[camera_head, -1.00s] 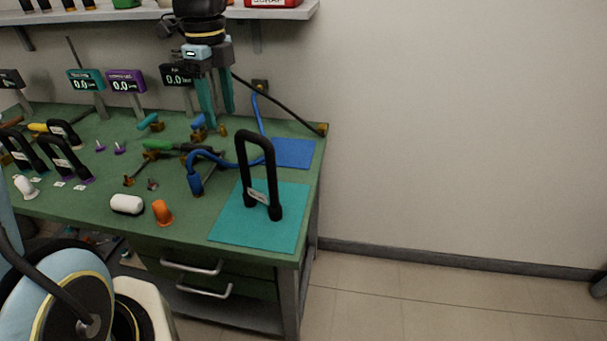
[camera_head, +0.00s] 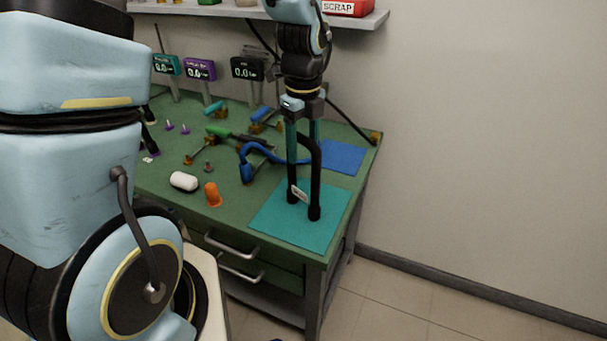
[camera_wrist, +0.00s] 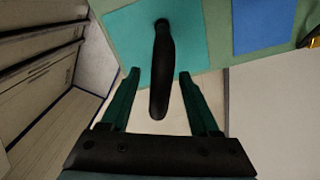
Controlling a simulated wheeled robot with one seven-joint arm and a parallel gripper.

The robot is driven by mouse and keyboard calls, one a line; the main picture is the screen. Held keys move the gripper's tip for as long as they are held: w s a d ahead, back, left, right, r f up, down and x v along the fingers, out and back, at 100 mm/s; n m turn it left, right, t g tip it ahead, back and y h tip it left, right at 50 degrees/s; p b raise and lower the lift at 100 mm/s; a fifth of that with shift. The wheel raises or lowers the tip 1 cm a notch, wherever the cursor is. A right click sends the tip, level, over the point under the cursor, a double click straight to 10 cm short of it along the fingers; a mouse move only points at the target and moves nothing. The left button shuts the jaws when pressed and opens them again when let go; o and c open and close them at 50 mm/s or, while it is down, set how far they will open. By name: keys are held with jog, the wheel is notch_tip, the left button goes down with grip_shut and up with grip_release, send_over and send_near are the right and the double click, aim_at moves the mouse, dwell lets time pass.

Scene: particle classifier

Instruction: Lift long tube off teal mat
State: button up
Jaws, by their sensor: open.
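The long tube (camera_head: 316,175) is a black inverted U with a white tag. It stands upright on the teal mat (camera_head: 275,215) at the front right of the green bench. My gripper (camera_head: 303,145) points down over the tube's upper part, its teal fingers open. In the wrist view the tube (camera_wrist: 161,75) lies between the open fingers (camera_wrist: 160,85), with a gap on both sides. The teal mat (camera_wrist: 125,35) is below it. In the head view one finger partly hides the tube's top.
A blue mat (camera_head: 342,157) lies behind the teal mat. A blue bent tube (camera_head: 247,165), a white capsule (camera_head: 184,181) and an orange piece (camera_head: 212,194) lie to the left. Readout displays (camera_head: 200,70) stand at the back. A shelf (camera_head: 365,20) hangs above.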

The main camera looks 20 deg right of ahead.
jog(key=shift+f, duration=1)
grip_shut()
dwell(0.7)
